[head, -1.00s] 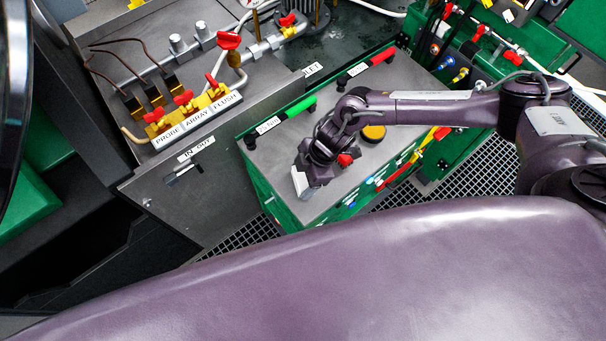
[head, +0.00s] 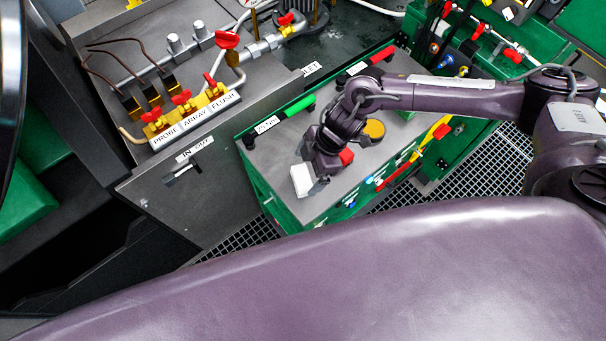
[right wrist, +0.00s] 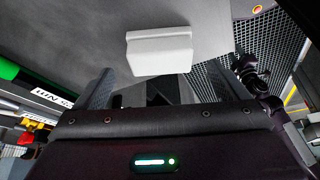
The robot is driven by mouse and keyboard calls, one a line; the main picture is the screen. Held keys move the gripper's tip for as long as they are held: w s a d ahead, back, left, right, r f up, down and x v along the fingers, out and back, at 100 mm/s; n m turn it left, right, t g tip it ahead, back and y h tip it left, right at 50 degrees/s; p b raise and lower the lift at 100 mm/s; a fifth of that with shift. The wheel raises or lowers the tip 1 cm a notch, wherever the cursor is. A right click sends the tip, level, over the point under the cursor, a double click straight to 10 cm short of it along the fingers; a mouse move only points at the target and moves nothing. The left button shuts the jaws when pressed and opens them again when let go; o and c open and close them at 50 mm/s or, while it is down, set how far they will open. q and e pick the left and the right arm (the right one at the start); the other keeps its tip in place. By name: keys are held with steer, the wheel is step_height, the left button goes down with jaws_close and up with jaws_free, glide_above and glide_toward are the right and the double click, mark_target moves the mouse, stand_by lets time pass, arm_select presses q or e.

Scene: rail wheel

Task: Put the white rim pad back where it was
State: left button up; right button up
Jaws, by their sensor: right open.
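The white rim pad (head: 301,180) is a small white block on the grey top of the green cabinet (head: 282,150), near its front left part. In the right wrist view the pad (right wrist: 160,52) lies just beyond the fingers, roughly between them, with grey surface around it. My right gripper (head: 316,180) is right beside the pad in the head view. Its two fingers (right wrist: 152,78) are spread apart and do not visibly clamp the pad. Whether a finger touches it I cannot tell. My left gripper is not in view.
On the cabinet top are a green-handled tool (head: 285,115), a red-handled tool (head: 370,62) and a yellow round knob (head: 374,129). A grey panel with red-handled valves (head: 183,97) stands to the left. Dark grating (head: 480,165) lies to the right.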

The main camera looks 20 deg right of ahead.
steer(key=b+v, duration=0.1)
steer(key=v, duration=0.6)
steer(key=shift+d+r, duration=0.2)
steer(key=shift+r, duration=0.15)
steer(key=shift+s+f, duration=0.1)
